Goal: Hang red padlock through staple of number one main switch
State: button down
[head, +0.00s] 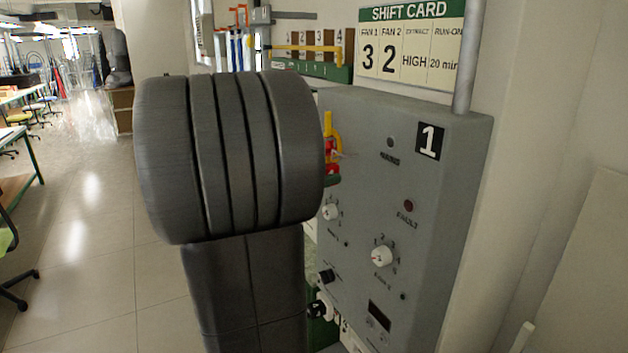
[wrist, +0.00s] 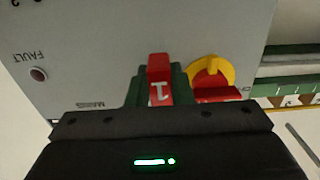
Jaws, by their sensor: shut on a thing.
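The red padlock (wrist: 159,70), marked with a white 1, is between the green fingers of my gripper (wrist: 158,90) in the wrist view. My gripper is shut on it. The main switch (wrist: 213,68), a yellow ring with a red handle, is just right of the padlock on the grey panel. In the head view the yellow of the main switch (head: 335,128) shows past my arm, with red parts and a green fingertip below it. My arm hides most of the gripper there. I cannot make out the staple, or whether the padlock's shackle touches it.
The grey panel (head: 455,200) carries a number 1 plate (head: 430,141), a FAULT lamp (head: 408,206) and white knobs (head: 383,256). A rack (head: 315,68) with numbered places and a yellow bar is behind it. A shift card (head: 410,45) hangs above. Open floor lies left.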

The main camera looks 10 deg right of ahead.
jog(key=shift+x, duration=1.1)
jog(key=shift+a+f+b, duration=0.1)
jog(key=shift+f+b, duration=0.25)
jog(key=shift+f, duration=0.65)
jog(key=c, duration=1.2)
grip_release()
jog(key=shift+a, duration=0.1)
jog(key=b+v, duration=0.3)
jog(key=v, duration=1)
jog(key=shift+a, duration=0.3)
jog(key=shift+s, duration=0.15)
